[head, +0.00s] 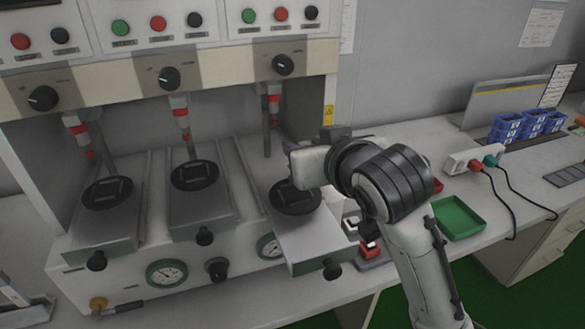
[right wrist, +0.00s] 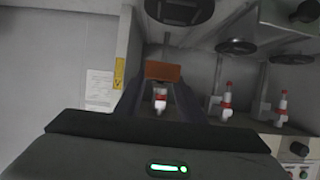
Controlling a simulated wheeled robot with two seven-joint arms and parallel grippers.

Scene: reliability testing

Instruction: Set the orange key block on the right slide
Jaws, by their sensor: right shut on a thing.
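The orange key block (right wrist: 163,71) is between the fingertips of my right gripper (right wrist: 160,84) in the right wrist view. My right gripper (head: 306,166) is shut on it. In the head view the gripper hides the block. The right slide (head: 310,238) is pulled forward, with a round black plate (head: 295,197) on top. The gripper is over the back right part of this plate. I cannot tell whether the block touches it. The plate also shows at the top of the right wrist view (right wrist: 180,10). My left gripper is not in view.
The middle slide (head: 203,212) and left slide (head: 105,225) carry similar black plates. Red-banded vertical rods (head: 273,105) hang above the slides. A green tray (head: 458,218), a power strip (head: 470,160) and blue bins (head: 515,124) are on the bench at right.

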